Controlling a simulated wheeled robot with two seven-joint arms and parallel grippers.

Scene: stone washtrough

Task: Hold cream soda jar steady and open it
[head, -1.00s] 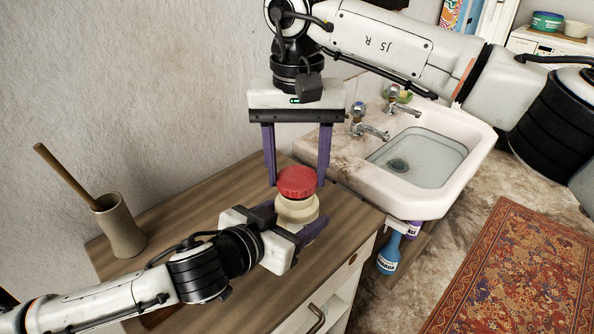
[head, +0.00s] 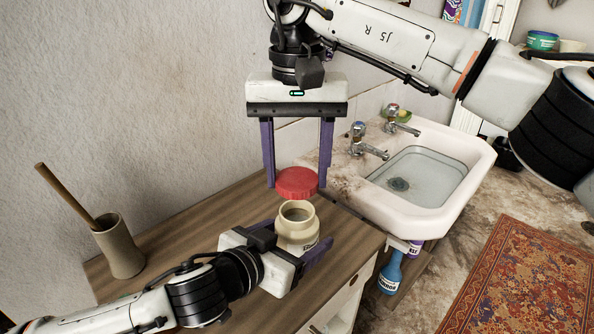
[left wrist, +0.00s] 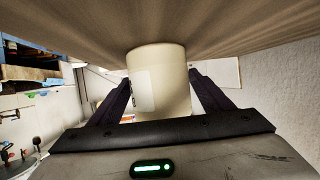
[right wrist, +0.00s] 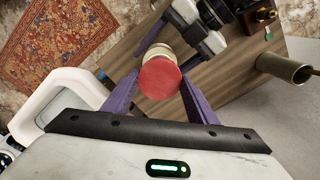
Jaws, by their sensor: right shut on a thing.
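The cream soda jar (head: 296,236) stands upright and uncapped on the wooden counter, its round mouth showing in the head view. My left gripper (head: 290,242) reaches in low from the left, a finger on each side of the jar body. The red lid (head: 297,184) is held between the fingertips of my right gripper (head: 296,180), above and slightly behind the mouth. In the right wrist view the lid (right wrist: 160,79) hides most of the jar.
A beige holder (head: 120,248) with a wooden handle stands at the counter's left. A stone washbasin (head: 440,200) with two taps is to the right. A blue bottle (head: 390,275) sits below it. The wooden counter top (head: 190,225) is clear behind the jar.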

